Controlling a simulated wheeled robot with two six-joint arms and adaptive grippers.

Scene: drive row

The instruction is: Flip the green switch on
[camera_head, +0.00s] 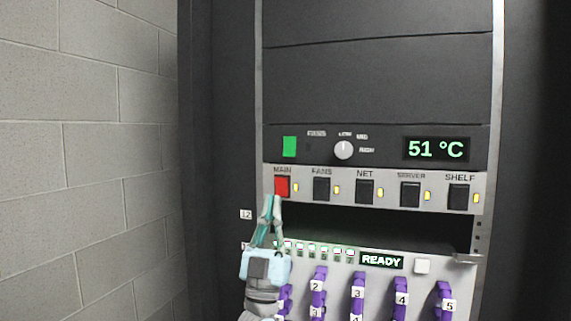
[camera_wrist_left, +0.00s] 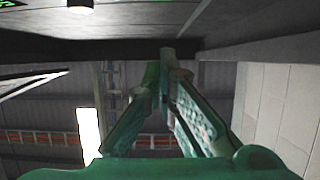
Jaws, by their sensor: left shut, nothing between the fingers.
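The green switch (camera_head: 289,146) is a bright green rectangle at the left end of the dark control panel, left of a round white dial, in the head view. Whether it is on or off cannot be told. My left gripper (camera_head: 271,201) is shut and empty, with its fingertips pointing up. It is below the green switch, just under the red MAIN switch (camera_head: 282,187); whether it touches the panel cannot be told. In the left wrist view, the closed fingertips (camera_wrist_left: 166,58) come together below a dark surface. The green switch cannot be made out there. My right gripper is not in view.
The white dial (camera_head: 343,149) and a 51 °C display (camera_head: 436,148) share the dark panel. Black rocker switches with yellow lights line the strip below, right of MAIN. A dark gap and a READY panel (camera_head: 381,261) with purple cables lie lower. A block wall (camera_head: 90,150) stands left.

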